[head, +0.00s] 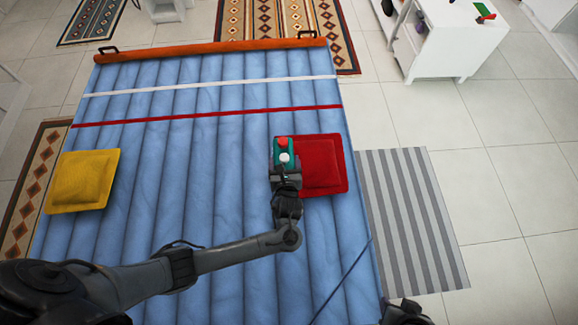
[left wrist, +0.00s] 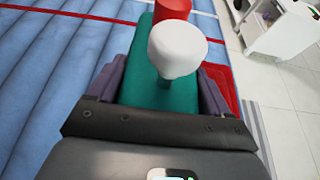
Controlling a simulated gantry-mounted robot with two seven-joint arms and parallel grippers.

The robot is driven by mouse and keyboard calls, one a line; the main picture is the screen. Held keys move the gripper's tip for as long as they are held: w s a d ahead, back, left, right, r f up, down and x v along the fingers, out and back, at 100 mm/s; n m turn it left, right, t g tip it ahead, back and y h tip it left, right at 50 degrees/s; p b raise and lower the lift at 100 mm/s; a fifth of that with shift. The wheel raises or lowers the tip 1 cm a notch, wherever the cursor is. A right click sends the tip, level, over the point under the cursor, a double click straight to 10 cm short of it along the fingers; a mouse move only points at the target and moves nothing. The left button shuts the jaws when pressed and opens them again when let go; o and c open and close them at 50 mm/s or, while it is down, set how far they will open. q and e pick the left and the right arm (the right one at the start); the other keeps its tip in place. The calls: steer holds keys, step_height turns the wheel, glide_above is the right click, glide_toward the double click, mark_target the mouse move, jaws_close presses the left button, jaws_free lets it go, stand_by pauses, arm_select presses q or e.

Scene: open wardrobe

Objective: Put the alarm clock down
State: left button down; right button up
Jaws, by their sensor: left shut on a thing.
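The alarm clock, as I take it, is a green block (head: 291,142) with a white knob and a red knob on it. My left gripper (head: 285,168) is shut on it, over the left edge of the red cushion (head: 324,165). In the left wrist view, the green block (left wrist: 140,75) sits between the two dark fingers (left wrist: 155,88), with the white knob (left wrist: 176,50) nearest and the red one (left wrist: 172,9) beyond. I cannot tell whether the clock touches the cushion or the blue mattress (head: 200,200) or hangs above them. My right gripper is not clearly in view.
A yellow cushion (head: 83,181) lies at the mattress's left side. The blue mattress between the cushions is clear. A grey striped mat (head: 412,220) lies on the tiles at the right. A white cabinet (head: 455,45) stands at the top right.

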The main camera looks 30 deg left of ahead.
arm_select(q)
steer(key=w+a+f+b, duration=0.2)
steer(key=a+f+b, duration=0.4)
steer(key=a+f, duration=0.5)
steer(key=shift+a, duration=0.3)
steer(key=shift+w+f, duration=0.1)
steer(key=shift+f, duration=0.05)
jaws_free()
steer(key=shift+f, duration=0.1)
